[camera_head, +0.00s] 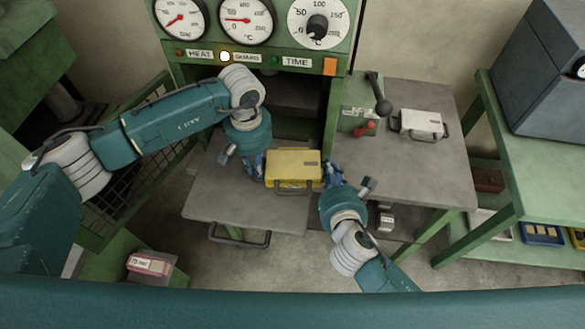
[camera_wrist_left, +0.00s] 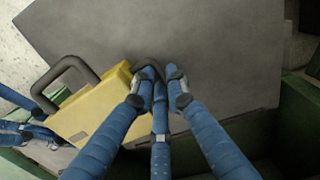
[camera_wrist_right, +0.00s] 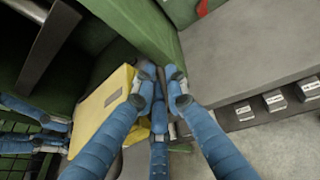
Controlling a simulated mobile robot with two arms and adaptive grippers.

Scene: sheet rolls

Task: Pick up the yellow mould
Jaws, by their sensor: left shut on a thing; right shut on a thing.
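The yellow mould (camera_head: 293,165) is a flat block with dark handles, at the right edge of the grey plate in front of the press. My left gripper (camera_head: 257,166) is at its left side, shut on a dark side handle (camera_wrist_left: 150,68). My right gripper (camera_head: 332,174) is at its right side, shut on that end of the mould; the exact grip is partly hidden by the fingers. The mould also shows in the right wrist view (camera_wrist_right: 103,110). It looks roughly level; whether it clears the plate I cannot tell.
The grey plate (camera_head: 215,195) is mostly bare. The green press (camera_head: 330,105) with gauges stands behind. A white mould (camera_head: 421,124) lies on the right grey table (camera_head: 400,170), near a lever (camera_head: 380,100). A green shelf (camera_head: 500,180) stands further right.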

